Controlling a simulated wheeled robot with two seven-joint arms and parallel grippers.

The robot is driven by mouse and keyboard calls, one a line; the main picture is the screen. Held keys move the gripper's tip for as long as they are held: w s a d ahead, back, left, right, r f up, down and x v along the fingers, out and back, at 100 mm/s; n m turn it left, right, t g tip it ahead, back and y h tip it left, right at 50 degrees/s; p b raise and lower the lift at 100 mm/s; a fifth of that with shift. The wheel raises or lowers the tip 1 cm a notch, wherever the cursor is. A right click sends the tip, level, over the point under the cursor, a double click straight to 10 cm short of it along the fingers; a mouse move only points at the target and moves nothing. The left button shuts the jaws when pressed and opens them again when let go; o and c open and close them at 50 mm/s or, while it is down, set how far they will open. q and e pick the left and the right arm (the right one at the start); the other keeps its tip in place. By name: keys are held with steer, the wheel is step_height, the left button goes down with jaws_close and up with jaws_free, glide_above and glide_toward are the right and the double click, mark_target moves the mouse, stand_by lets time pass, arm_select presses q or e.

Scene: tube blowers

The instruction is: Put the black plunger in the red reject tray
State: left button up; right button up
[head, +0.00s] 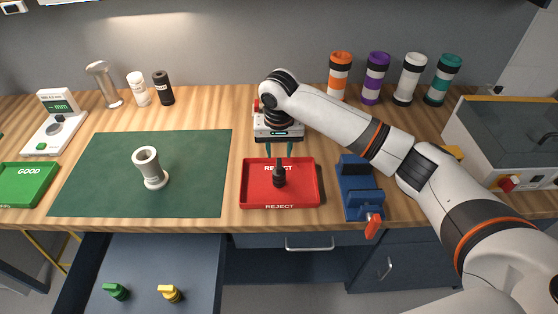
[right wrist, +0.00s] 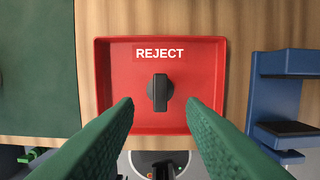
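The black plunger (head: 279,176) stands in the red reject tray (head: 307,190), near the middle of its floor. In the right wrist view the plunger (right wrist: 160,92) shows from above inside the tray (right wrist: 213,70), below the REJECT label, between and beyond the fingers. My right gripper (head: 279,149) is above the tray's back part. Its green fingers (right wrist: 160,108) are apart with nothing between them, clear of the plunger. My left gripper is not in view.
A blue vise (head: 358,188) with a red handle stands right of the tray. A green mat (head: 105,180) with a grey flanged tube (head: 148,168) lies to the left. An open drawer (head: 150,262) below holds a green (head: 116,291) and a yellow (head: 169,293) plunger.

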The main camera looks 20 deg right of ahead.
step_height(320, 180, up, 6)
steer(key=shift+s+a+r+b, duration=0.15)
steer(key=shift+s+b, duration=0.2)
steer(key=shift+s, duration=0.05)
